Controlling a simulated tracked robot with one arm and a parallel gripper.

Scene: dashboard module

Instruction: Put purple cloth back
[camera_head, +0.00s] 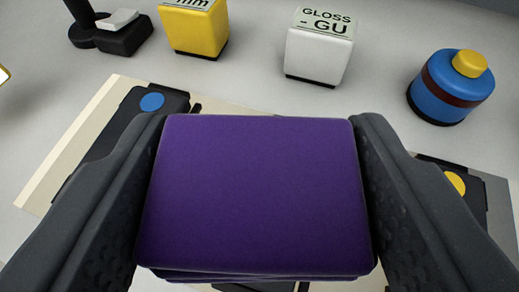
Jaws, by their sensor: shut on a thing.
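The purple cloth (256,195) is a thick folded square held between the two dark fingers of my gripper (258,200). It fills the lower middle of the view. My gripper is shut on it, with one finger against its left side and one against its right. The cloth hides most of what lies below it, so I cannot tell how high it is above the surface.
Behind the cloth stand a yellow block (197,28), a white block labelled GLOSS (318,48) and a blue cylinder (450,88) with a yellow top. Dark pieces with a blue dot (151,102) and a yellow dot (456,183) lie on either side. A black device (122,38) stands at the upper left.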

